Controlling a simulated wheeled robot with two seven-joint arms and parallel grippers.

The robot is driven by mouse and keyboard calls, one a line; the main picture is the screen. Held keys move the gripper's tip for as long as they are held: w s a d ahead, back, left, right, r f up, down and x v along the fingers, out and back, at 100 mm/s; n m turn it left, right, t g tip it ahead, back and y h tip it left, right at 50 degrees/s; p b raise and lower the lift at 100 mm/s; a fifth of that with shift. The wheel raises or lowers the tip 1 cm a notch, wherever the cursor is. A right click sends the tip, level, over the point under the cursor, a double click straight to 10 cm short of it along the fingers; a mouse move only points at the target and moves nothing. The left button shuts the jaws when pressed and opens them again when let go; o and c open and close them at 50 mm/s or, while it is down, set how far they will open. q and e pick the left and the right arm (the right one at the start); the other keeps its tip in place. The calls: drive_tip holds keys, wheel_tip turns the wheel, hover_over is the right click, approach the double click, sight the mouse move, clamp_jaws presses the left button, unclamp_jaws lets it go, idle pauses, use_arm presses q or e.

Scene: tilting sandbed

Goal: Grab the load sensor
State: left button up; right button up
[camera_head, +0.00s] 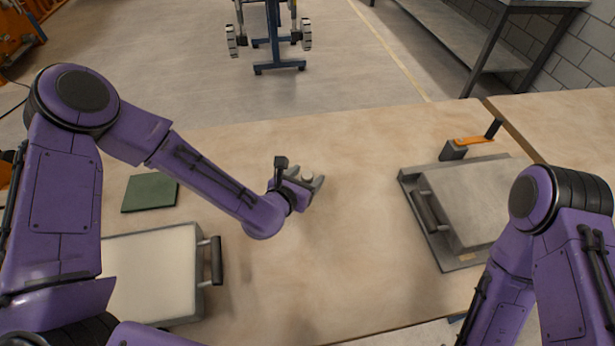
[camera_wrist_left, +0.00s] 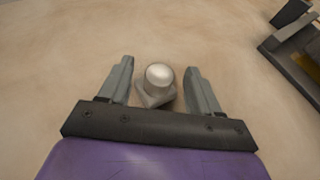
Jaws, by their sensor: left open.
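The load sensor (camera_head: 307,176) is a small piece with a pale round top on a grey block base. It stands on the table in the middle of the head view. My left gripper (camera_head: 309,184) is over it and open. In the left wrist view the load sensor (camera_wrist_left: 158,82) lies between the two spread fingers of my left gripper (camera_wrist_left: 160,80), with a gap showing on both sides. Whether the fingers are low enough to flank it is hard to tell. My right arm shows at the lower right of the head view, but its gripper is out of view.
A tilting bed with a handle (camera_head: 428,214) stands on the right of the table (camera_head: 330,260), with an orange-handled device (camera_head: 470,141) behind it. A pale-topped box (camera_head: 150,265) and a green mat (camera_head: 150,193) are at left. The table around the sensor is clear.

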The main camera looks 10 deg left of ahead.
use_arm(q)
drive_tip(key=shift+w+d+f, duration=0.15)
drive_tip(key=shift+w, duration=0.45)
drive_tip(key=c, duration=1)
drive_tip(key=shift+c, duration=0.6)
